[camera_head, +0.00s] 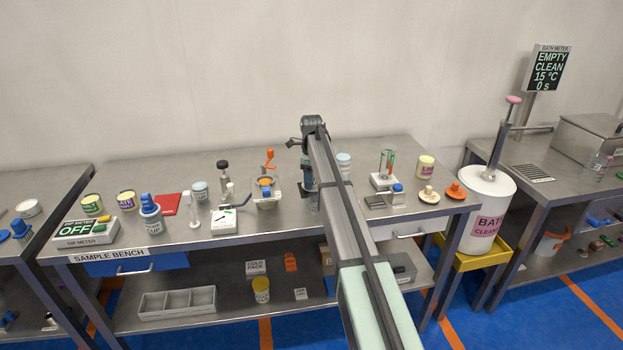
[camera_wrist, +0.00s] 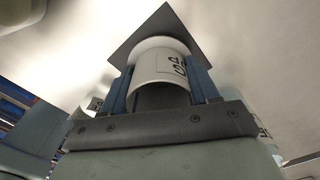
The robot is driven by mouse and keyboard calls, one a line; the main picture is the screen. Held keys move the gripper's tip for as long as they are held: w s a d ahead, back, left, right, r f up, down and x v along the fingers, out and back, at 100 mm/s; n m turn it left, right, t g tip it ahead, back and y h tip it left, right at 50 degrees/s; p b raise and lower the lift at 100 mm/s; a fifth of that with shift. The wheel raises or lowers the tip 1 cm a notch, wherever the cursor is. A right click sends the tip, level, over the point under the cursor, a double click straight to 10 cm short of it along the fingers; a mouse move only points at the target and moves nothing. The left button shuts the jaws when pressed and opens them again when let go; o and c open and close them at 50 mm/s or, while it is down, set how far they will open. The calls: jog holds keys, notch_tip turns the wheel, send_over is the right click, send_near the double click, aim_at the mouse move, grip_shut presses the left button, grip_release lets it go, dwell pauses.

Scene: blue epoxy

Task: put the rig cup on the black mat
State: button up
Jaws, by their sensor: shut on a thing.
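A white cup (camera_wrist: 160,62) with dark lettering sits between the two blue fingers of my gripper (camera_wrist: 161,72) in the wrist view. The lettering is sideways and too unclear for me to read as the rig cup's name. My gripper is shut on the cup. A dark square, which looks like the black mat (camera_wrist: 128,50), shows behind the cup. I cannot tell whether the cup touches it. In the head view my gripper (camera_head: 310,192) is low over the middle of the sample bench, and my arm hides the cup and the mat.
On the sample bench (camera_head: 130,168), an orange-topped device (camera_head: 267,190) stands just left of my gripper. A white-and-blue jar (camera_head: 343,162) is behind it to the right. A red pad (camera_head: 167,204) lies left.

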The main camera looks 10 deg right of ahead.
jog(key=shift+f, duration=0.15)
jog(key=o, duration=1.1)
notch_tip(320, 180, up, 12)
jog(key=shift+r, duration=0.2)
